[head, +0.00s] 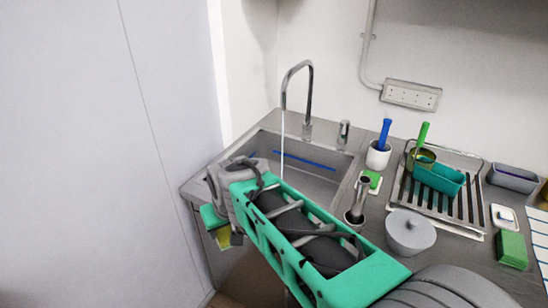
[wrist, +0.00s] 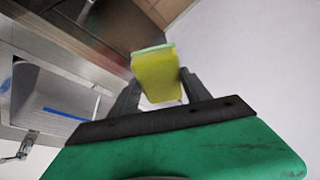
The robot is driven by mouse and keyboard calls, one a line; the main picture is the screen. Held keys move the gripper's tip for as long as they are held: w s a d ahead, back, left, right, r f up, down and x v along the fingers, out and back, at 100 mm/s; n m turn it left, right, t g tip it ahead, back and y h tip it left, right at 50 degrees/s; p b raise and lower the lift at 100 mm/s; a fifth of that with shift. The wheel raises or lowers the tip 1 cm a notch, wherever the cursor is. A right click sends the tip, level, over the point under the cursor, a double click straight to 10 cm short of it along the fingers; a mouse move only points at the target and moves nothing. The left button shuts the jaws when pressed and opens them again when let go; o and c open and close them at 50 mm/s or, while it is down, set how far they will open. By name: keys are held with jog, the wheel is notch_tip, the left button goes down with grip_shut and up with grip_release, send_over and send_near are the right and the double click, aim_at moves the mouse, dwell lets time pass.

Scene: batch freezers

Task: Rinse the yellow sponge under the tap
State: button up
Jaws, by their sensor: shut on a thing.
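My gripper (wrist: 158,84) is shut on the yellow sponge (wrist: 153,72), which has a pale green layer along one edge. In the head view the sponge (head: 224,238) shows low at the left, beside the front left corner of the counter and outside the sink. My arm hides part of the gripper there. The tap (head: 309,95) is a tall curved metal spout at the back of the sink (head: 318,186). A thin pale stream of water (head: 282,150) falls from its mouth into the basin. The sponge is apart from the stream.
A blue strip (head: 304,160) shows in the sink. A tall pale panel (head: 90,150) stands left.

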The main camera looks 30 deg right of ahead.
jog(key=w+d+r+m+p, duration=0.1)
jog(key=w+d, duration=0.1)
jog(key=d, duration=0.7)
jog(key=w+d+r+h+p, duration=0.1)
jog(key=w+d, duration=0.2)
jog(key=d, duration=0.6)
jog(key=w+d+r+m, duration=0.1)
jog(key=w+d+r, duration=0.1)
jog(key=d, duration=0.7)
jog(key=w+d+f+p, duration=0.1)
jog(key=w+d+p, duration=0.1)
jog(key=w, duration=0.4)
jog(key=w+d+f+p, duration=0.2)
jog(key=w+p, duration=0.1)
jog(key=w, duration=0.4)
jog(key=shift+d, duration=0.25)
jog(key=shift+s+d, duration=0.1)
jog(key=shift+s+d, duration=0.1)
jog(key=shift+d, duration=0.2)
jog(key=shift+a, duration=0.15)
jog(key=shift+a, duration=0.25)
jog(key=shift+d, duration=0.1)
jog(key=shift+d, duration=0.3)
